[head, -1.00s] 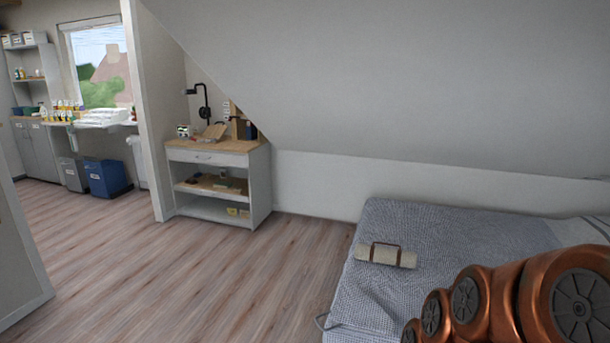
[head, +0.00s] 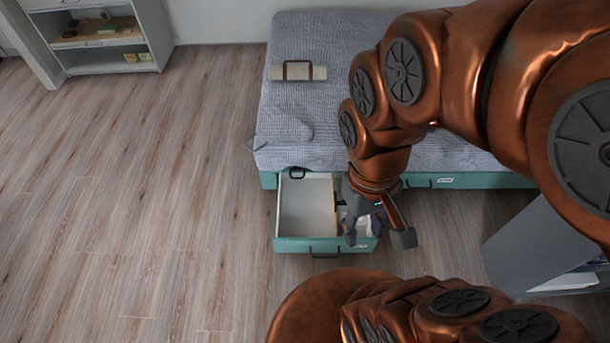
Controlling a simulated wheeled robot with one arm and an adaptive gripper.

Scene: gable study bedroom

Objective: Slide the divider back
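The drawer (head: 325,245) under the bed is pulled out and has a teal front with a dark handle. Inside it, a thin upright edge (head: 335,205) runs front to back between a bare pale left part and a right part; this looks like the divider. My gripper (head: 378,236) points down over the drawer's right side, its fingers spread apart with nothing seen between them. It hides much of the right compartment, where some pale contents show. I cannot tell whether a finger touches the divider. A small dark handle (head: 297,173) shows at the drawer's back left.
The bed (head: 300,105) with a grey-blue cover stands behind the drawer, with a strapped beige roll (head: 297,72) on it. A grey cabinet (head: 535,245) stands at the right. An open shelf (head: 110,58) is at the back left. The wood floor (head: 150,200) at left is clear.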

